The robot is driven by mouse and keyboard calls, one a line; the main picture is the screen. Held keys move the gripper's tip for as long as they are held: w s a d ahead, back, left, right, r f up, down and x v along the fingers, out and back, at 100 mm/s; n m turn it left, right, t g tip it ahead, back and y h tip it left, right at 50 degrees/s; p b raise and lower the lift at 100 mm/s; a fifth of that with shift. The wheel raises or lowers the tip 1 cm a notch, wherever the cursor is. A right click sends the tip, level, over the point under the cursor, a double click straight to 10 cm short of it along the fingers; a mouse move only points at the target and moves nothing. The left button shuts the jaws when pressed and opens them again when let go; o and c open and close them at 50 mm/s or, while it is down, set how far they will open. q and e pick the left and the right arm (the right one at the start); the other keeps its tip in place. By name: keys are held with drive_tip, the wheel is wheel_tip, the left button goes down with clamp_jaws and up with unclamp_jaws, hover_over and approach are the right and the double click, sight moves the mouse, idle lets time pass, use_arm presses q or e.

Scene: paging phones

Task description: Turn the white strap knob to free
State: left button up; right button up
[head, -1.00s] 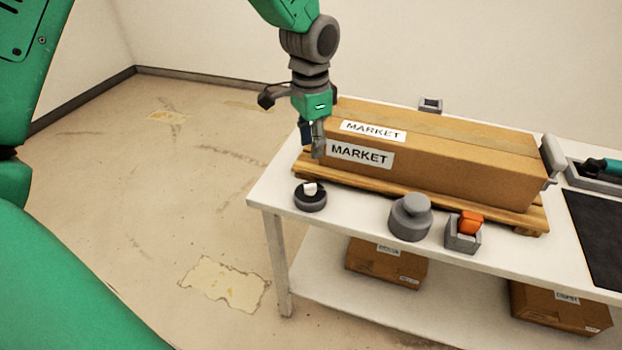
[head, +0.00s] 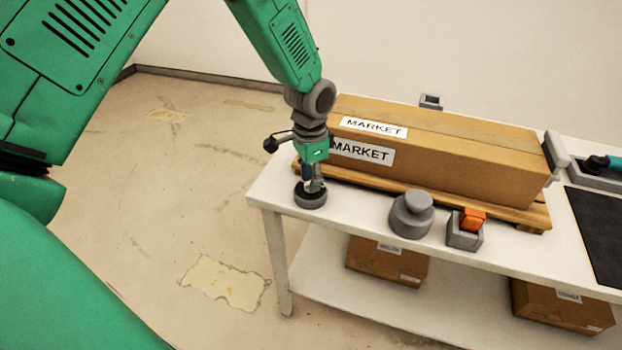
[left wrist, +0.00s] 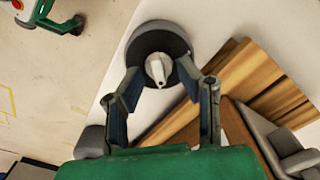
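The white strap knob (left wrist: 157,70) stands on a round dark grey base (left wrist: 160,35) in the left wrist view. In the head view the base (head: 310,198) sits at the table's left front corner, and the gripper hides the knob. My left gripper (head: 314,187) points down right over the base. In the left wrist view my left gripper (left wrist: 158,70) is open, with one finger on each side of the knob. A gap shows between knob and fingers. Its depth relative to the knob is hard to tell. My right gripper is not in view.
A long MARKET carton (head: 440,150) lies on a wooden pallet (head: 390,188) close behind the gripper. A grey stepped cylinder (head: 411,215) and an orange switch in a grey housing (head: 465,233) stand to the right on the white table (head: 360,220). A black mat (head: 600,225) lies far right.

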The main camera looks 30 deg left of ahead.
use_arm(q)
drive_tip(key=shift+f, duration=0.15)
clamp_jaws()
